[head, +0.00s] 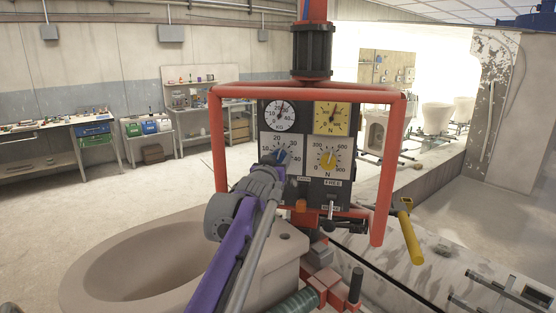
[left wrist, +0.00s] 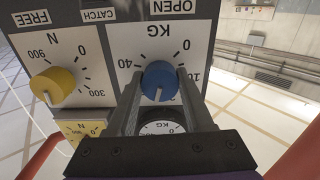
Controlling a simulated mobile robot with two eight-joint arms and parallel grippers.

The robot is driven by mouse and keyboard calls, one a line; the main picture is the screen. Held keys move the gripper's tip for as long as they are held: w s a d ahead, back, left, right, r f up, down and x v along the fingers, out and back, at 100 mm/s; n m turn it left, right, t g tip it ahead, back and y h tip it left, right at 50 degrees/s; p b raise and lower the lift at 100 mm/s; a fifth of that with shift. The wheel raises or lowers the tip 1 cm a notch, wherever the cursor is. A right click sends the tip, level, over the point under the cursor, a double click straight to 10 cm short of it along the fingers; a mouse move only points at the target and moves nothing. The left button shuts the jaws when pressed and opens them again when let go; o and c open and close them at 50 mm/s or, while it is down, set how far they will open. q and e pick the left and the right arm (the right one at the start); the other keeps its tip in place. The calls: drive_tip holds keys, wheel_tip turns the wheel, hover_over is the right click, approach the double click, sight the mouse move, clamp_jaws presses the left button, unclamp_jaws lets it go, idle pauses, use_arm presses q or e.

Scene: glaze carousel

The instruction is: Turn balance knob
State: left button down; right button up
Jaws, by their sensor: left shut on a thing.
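The blue KG knob (left wrist: 160,78) sits on a white dial plate on the dark control panel (head: 302,188). It also shows partly in the head view (head: 283,156), behind the gripper. My left gripper (left wrist: 160,74) has one finger on each side of this knob and is shut on it. The left wrist view is upside down; the knob's white mark points toward the bottom of that picture. The yellow N knob (left wrist: 53,86) is beside it, and also shows in the head view (head: 328,159). My right gripper is not in view.
A red tube frame (head: 220,140) surrounds the panel. Above the knobs are a white KG gauge (head: 281,115) and a yellow N gauge (head: 332,118). A small lever (head: 331,210) is below. A beige basin (head: 100,262) stands at left, a yellow handle (head: 411,238) at right.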

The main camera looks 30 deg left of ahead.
use_arm(q)
drive_tip(key=shift+n, duration=2.8)
drive_tip(key=shift+c, duration=1.4)
unclamp_jaws()
drive_tip(key=shift+s, duration=0.1)
drive_tip(key=b+v, duration=0.1)
drive_tip(key=v, duration=0.9)
drive_tip(key=shift+s+b, duration=0.3)
drive_tip(key=shift+s, duration=0.05)
drive_tip(key=shift+d, duration=0.1)
